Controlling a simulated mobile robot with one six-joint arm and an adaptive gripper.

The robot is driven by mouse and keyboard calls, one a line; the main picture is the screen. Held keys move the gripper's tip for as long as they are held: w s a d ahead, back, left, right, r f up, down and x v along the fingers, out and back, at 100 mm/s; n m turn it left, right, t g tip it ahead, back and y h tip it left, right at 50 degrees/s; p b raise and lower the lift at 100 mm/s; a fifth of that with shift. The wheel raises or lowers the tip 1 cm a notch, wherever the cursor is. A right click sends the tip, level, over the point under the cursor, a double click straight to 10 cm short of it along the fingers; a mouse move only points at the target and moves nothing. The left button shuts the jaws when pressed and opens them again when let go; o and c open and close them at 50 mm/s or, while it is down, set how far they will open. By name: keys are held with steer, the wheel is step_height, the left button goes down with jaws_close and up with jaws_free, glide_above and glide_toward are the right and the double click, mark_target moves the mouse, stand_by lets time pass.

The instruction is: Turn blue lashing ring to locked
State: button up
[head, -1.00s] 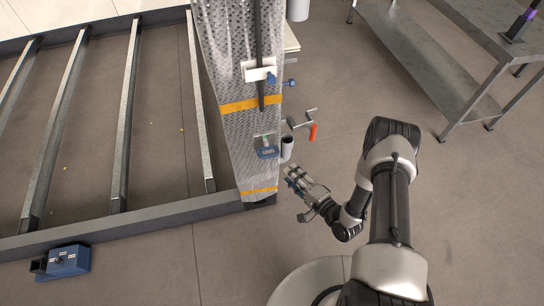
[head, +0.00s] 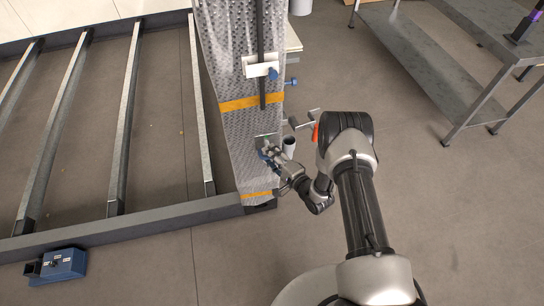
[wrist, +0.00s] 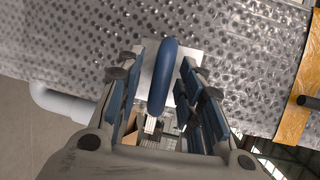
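The blue lashing ring (wrist: 163,78) is on a pale plate (wrist: 188,60) on the perforated metal post. In the wrist view it stands between the two fingers of my gripper (wrist: 160,95), seen nearly edge-on. The fingers have blue pads and are apart, with a gap visible on both sides of the ring. In the head view my gripper (head: 268,155) is at the lower part of the post and covers most of the ring.
The perforated post (head: 237,130) carries orange bands (head: 250,103) and a white bracket with a blue knob (head: 274,75). A crank handle (head: 303,120) and a grey tube (head: 289,146) are close right of my gripper. A metal shelf table (head: 440,60) stands at the right.

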steer(key=shift+s+f, duration=0.15)
jaws_close()
stand_by(0.4)
steer(key=shift+s+n+h+p, duration=0.1)
steer(key=shift+n+h+p, duration=0.75)
steer(key=shift+n, duration=0.35)
steer(key=n+h+p, duration=0.1)
steer(key=n, duration=0.1)
steer(key=shift+n+g+h, duration=0.3)
steer(key=shift+h, duration=0.05)
steer(key=n+h, duration=0.3)
steer(key=n, duration=0.1)
steer(key=shift+a, duration=0.15)
steer(key=shift+n+t+h+b, duration=0.7)
steer(key=shift+n+h+b, duration=0.1)
steer(key=shift+n+h, duration=0.25)
steer(key=shift+r+n, duration=0.2)
steer(key=shift+n, duration=0.15)
steer(key=shift+r+h, duration=0.1)
steer(key=shift+h, duration=0.15)
